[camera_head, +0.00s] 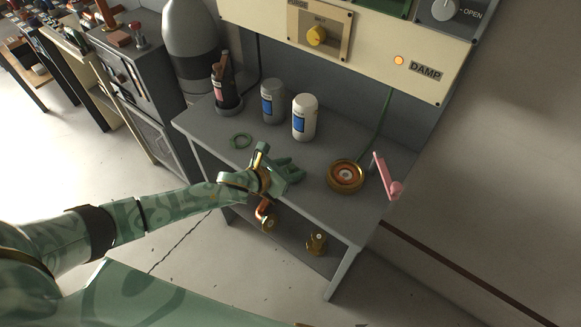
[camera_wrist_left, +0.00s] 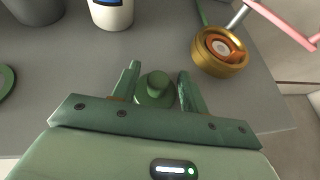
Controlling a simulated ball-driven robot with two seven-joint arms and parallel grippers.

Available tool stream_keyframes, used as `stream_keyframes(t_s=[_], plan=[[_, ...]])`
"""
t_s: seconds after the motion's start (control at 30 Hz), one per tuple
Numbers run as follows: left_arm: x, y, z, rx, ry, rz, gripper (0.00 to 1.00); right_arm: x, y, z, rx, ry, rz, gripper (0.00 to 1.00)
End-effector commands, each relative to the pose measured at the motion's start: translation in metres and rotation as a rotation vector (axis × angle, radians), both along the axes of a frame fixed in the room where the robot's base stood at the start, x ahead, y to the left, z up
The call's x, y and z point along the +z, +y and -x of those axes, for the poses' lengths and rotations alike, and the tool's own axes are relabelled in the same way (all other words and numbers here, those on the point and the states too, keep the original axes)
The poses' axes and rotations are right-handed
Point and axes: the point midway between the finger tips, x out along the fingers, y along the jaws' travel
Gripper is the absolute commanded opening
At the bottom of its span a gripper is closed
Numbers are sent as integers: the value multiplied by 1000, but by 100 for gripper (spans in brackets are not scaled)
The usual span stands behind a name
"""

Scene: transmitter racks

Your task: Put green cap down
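The green cap (camera_wrist_left: 155,90) has a round knob on a wider base. It lies between the two fingers of my left gripper (camera_wrist_left: 158,85) in the left wrist view, knob toward the camera. The fingers stand apart on either side of the cap, close to its base; I cannot tell whether they touch it. In the head view my left gripper (camera_head: 293,171) is over the front of the grey bench (camera_head: 330,215), and the cap is not clear there. I cannot tell whether the cap rests on the bench top. My right gripper is not in view.
A gold round fitting (camera_head: 346,175) and a pink crank handle (camera_head: 388,180) are at the right. A white bottle (camera_head: 304,118), a grey bottle (camera_head: 272,102) and a dark holder (camera_head: 226,95) stand behind. Brass parts (camera_head: 317,243) sit below.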

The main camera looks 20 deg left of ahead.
Motion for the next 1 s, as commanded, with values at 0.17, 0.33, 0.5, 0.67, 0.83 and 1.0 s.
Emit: stream_keyframes(t_s=[0.17, 0.33, 0.5, 0.67, 0.83, 1.0], plan=[[4, 0, 0, 0, 0, 1, 44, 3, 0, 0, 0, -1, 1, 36], [16, 13, 20, 0, 1, -2, 44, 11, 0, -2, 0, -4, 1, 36], [34, 32, 52, -1, 2, -3, 44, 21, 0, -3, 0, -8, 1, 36], [47, 46, 77, 0, 2, -1, 44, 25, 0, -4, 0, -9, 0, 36], [55, 55, 91, 0, 0, 0, 44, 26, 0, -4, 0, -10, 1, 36], [56, 56, 93, 0, 0, 0, 44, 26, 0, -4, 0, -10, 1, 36]])
